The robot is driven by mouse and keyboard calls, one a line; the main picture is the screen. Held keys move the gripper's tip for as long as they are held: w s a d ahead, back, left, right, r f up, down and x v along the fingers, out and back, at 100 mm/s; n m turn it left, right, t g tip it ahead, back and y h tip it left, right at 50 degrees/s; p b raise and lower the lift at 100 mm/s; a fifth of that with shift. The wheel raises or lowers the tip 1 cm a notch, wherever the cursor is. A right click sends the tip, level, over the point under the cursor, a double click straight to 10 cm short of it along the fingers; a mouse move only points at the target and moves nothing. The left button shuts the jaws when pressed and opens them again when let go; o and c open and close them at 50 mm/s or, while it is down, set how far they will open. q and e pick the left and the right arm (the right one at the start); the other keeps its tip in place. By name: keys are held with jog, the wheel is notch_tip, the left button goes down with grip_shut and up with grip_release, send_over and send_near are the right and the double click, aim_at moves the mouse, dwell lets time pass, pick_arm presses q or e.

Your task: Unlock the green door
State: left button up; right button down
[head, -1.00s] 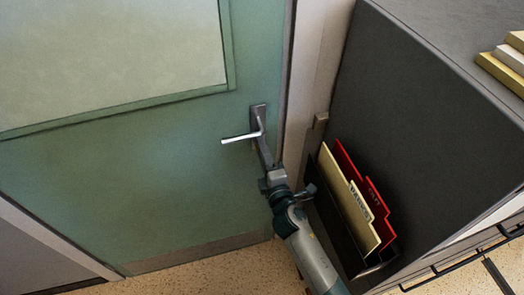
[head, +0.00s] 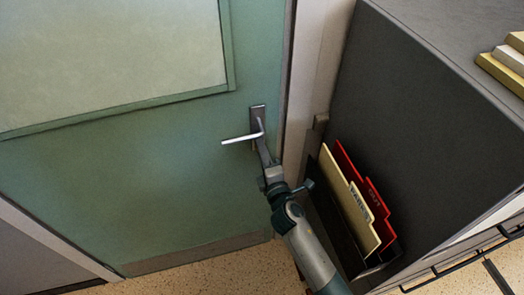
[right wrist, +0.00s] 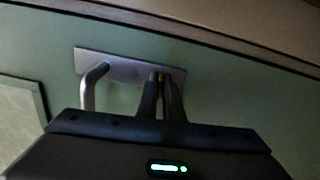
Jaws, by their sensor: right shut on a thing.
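The green door (head: 150,180) is shut in its frame, with a large pale panel in its upper part. Its silver lever handle (head: 240,138) sticks out level to the left from a dark upright plate (head: 258,112). The handle (right wrist: 92,85) and plate (right wrist: 120,66) also show in the right wrist view. My right gripper (head: 262,150) is at the plate's lower part, just below the lever. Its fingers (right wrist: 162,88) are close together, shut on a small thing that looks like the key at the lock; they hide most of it. My left gripper is out of view.
A dark cabinet (head: 420,120) stands right of the door frame. A file holder with cream (head: 345,195) and red (head: 378,205) folders hangs on its side, close to my right arm. Books (head: 505,65) lie on top. Speckled floor (head: 220,275) shows below.

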jog(key=n, duration=0.3)
jog(key=shift+r+p, duration=0.1)
jog(key=shift+p, duration=0.25)
jog(key=shift+n, duration=1.2)
jog(key=n+p, duration=0.1)
jog(key=n, duration=0.2)
jog(key=shift+n+p, duration=0.3)
jog(key=shift+p, duration=0.05)
jog(key=shift+n, duration=1.3)
jog(key=shift+p, duration=0.35)
